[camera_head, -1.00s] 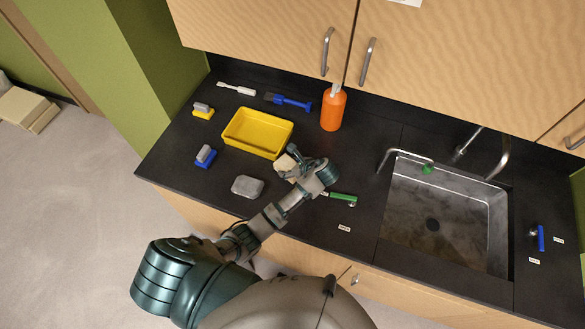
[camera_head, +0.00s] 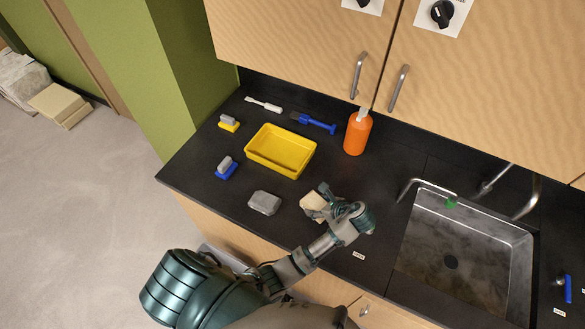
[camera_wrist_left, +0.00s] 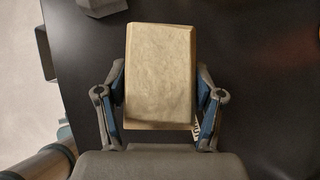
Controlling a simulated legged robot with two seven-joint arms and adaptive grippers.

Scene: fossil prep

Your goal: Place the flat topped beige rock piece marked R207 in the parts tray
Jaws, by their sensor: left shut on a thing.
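The flat topped beige rock piece (camera_head: 313,203) is in my left gripper (camera_head: 327,204), in front of the yellow parts tray in the head view. The left wrist view shows the beige rock (camera_wrist_left: 158,75) filling the space between both fingers of the left gripper (camera_wrist_left: 160,100), which is shut on it. No R207 marking is readable. The yellow parts tray (camera_head: 263,163) is empty and lies behind and left of the gripper. My right gripper is not in view.
A grey rock (camera_head: 264,202) lies left of the gripper. Black counter lies clear between gripper and tray.

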